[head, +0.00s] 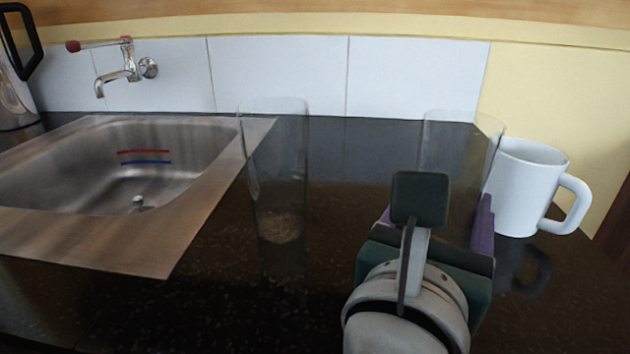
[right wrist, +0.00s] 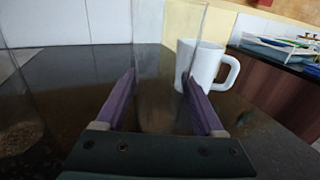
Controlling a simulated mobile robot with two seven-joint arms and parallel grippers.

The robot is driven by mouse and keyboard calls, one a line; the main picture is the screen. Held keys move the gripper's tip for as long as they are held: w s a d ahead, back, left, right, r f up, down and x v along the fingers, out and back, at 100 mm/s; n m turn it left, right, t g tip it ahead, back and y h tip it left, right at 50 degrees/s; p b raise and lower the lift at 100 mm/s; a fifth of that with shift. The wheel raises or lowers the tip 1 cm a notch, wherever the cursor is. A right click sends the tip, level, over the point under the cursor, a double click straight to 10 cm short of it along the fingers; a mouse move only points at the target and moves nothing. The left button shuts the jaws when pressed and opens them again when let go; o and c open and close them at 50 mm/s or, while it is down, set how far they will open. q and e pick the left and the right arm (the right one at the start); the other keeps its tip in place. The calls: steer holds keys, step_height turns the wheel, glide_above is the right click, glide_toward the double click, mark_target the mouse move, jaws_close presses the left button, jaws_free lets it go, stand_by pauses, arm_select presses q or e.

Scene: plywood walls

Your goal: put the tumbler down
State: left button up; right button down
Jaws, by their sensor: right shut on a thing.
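The tumbler (head: 462,140) is a clear, see-through glass at the right of the head view. My right gripper (head: 438,208) is shut around it, with a purple finger on each side. In the right wrist view the tumbler (right wrist: 165,85) stands upright between the fingers of the gripper (right wrist: 162,95). Its lower part is hidden by the gripper in the head view, and I cannot tell whether its base touches the dark counter (head: 340,170). My left gripper is not in view.
A second clear glass (head: 276,165) stands on the counter by the steel sink (head: 200,215). A white mug (head: 520,190) is close right of the tumbler. A tap (head: 125,70) and a kettle (head: 15,85) are at left. The counter between the two glasses is bare.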

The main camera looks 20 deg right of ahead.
steer(key=shift+r, duration=0.1)
steer(key=shift+c, duration=2.3)
jaws_free()
steer(key=shift+f, duration=0.2)
steer(key=o, duration=0.5)
steer(key=shift+c, duration=0.2)
steer(key=shift+r, duration=0.1)
